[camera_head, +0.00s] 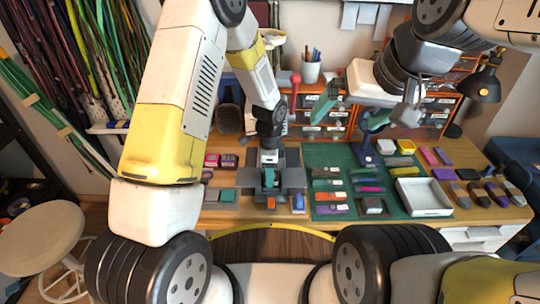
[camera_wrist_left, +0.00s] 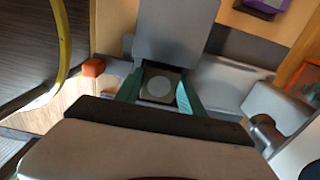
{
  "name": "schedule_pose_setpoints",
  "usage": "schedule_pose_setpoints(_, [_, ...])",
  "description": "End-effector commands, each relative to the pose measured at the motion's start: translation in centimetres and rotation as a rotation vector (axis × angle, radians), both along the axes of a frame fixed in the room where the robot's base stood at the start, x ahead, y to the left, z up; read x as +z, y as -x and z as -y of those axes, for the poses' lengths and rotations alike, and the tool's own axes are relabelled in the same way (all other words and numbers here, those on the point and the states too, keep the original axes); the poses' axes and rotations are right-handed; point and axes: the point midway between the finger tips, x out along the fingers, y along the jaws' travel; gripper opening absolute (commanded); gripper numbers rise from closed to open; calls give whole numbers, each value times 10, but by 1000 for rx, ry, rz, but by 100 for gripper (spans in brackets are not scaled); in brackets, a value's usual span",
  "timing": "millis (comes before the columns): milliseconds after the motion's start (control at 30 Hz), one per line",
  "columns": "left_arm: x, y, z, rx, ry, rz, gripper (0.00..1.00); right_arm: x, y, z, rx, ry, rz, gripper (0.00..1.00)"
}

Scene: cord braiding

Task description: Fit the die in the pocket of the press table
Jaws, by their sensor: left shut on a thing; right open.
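The grey press table (camera_head: 292,178) stands at the bench's front middle, below my left arm. My left gripper (camera_head: 268,180) points down over it, with teal fingers. In the left wrist view the gripper (camera_wrist_left: 158,98) is shut on the die (camera_wrist_left: 160,87), a dark square block with a pale round face. Grey parts of the press table (camera_wrist_left: 222,82) lie around and beyond it. The pocket is hidden, and I cannot tell whether the die is above it or in it. My right gripper (camera_head: 352,110) is open and empty, raised above the green mat.
A green mat (camera_head: 325,157) holds several small coloured pieces and a white tray (camera_head: 422,197). A red-knobbed lever (camera_head: 295,80) rises behind the press. An orange block (camera_head: 271,203) and a blue piece (camera_head: 298,203) lie in front. A black lamp (camera_head: 485,82) stands at the right.

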Motion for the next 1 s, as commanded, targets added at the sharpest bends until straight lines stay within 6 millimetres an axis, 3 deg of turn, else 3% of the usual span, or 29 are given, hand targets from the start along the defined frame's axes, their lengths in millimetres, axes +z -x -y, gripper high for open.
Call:
schedule_pose_setpoints(267, [0, 0, 0, 0, 0, 0, 0, 0, 0, 0, 0, 0, 0, 100])
schedule_pose_setpoints(300, [0, 0, 0, 0, 0, 0, 51, 0, 0, 0, 0, 0, 0, 100])
schedule_pose_setpoints(400, [0, 0, 0, 0, 0, 0, 70, 0, 0, 0, 0, 0, 0, 100])
schedule_pose_setpoints(633, [0, 0, 0, 0, 0, 0, 72, 0, 0, 0, 0, 0, 0, 100])
schedule_pose_setpoints(733, [0, 0, 0, 0, 0, 0, 87, 0, 0, 0, 0, 0, 0, 100])
schedule_pose_setpoints(1000, [0, 0, 0, 0, 0, 0, 87, 0, 0, 0, 0, 0, 0, 100])
